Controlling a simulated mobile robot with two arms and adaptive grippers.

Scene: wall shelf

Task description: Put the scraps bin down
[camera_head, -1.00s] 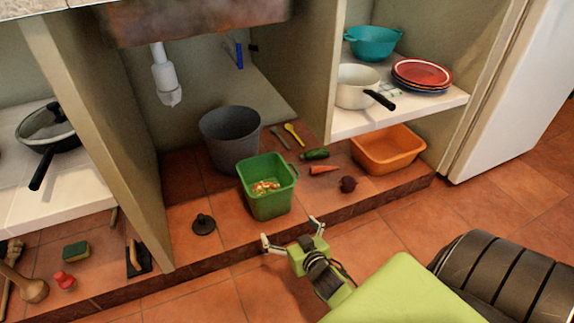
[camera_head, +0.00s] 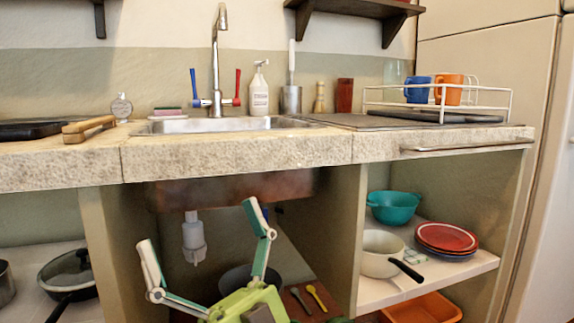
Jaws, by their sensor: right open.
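The green scraps bin does not show in the head view now; the lower cabinet floor where it stood is mostly out of frame or behind my right gripper. My right gripper (camera_head: 197,223) is at the lower middle, in front of the space under the sink. Its two fingers point up and are spread wide, with nothing between them. My left gripper is not in view.
The stone counter (camera_head: 240,155) with the sink (camera_head: 220,126) runs above my gripper. The drain pipe (camera_head: 193,240) and grey bucket (camera_head: 236,279) are behind it. A shelf at right holds a teal colander (camera_head: 394,208), white pot (camera_head: 381,254) and plates (camera_head: 446,238); an orange tub (camera_head: 425,308) is below.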

